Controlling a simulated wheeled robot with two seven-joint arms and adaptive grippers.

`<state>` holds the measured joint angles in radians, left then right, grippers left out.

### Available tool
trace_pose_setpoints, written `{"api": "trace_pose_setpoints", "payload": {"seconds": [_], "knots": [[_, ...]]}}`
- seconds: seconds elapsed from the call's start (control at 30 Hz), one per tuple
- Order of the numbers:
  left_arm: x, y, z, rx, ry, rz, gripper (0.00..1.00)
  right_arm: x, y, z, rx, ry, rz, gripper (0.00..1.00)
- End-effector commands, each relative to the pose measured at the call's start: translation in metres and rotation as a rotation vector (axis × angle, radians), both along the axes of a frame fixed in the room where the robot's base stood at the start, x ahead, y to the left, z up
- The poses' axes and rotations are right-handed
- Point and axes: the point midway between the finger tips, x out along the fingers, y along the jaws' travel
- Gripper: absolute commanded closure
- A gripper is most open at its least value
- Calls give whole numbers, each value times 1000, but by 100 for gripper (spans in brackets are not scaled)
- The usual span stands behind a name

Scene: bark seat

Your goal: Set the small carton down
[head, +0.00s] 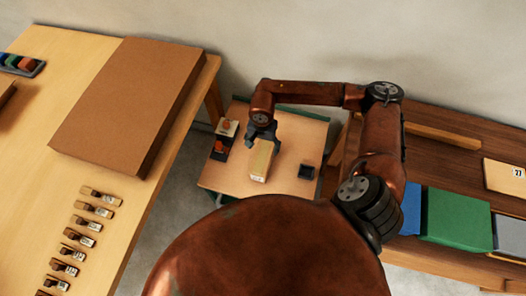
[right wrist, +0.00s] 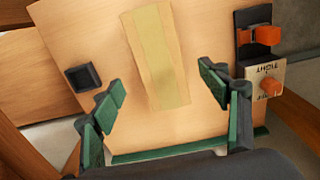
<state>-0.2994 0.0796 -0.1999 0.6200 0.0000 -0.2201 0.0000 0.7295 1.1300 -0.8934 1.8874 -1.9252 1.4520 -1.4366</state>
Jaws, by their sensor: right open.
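The small carton (head: 261,162) is a pale tan box on the small wooden table (head: 221,178), beneath my right gripper in the head view. In the right wrist view the carton (right wrist: 158,60) lies between and beyond the two fingertips. My right gripper (head: 262,135) is open, with its green-padded fingers (right wrist: 163,85) spread wide to either side. No finger appears to touch the carton in the wrist view. My left gripper is not in view.
A small dark square cup (head: 306,172) stands right of the carton. A black panel with orange knobs (head: 221,142) is at the table's left. A workbench (head: 125,190) with a large brown box (head: 128,100) stands left; a shelf with a green box (head: 455,217) stands right.

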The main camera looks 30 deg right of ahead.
Motion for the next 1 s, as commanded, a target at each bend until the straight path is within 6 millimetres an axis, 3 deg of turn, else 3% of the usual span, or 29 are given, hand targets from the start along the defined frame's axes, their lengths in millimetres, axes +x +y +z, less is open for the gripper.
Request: {"api": "trace_pose_setpoints", "payload": {"seconds": [0.1, 0.3, 1.0], "knots": [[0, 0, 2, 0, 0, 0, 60, 1, 0, 22, 0, -3, 1, 31], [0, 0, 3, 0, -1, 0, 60, 0, 0, 39, -1, -1, 0, 31], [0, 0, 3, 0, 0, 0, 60, 0, 0, 41, 0, 0, 0, 31]]}}
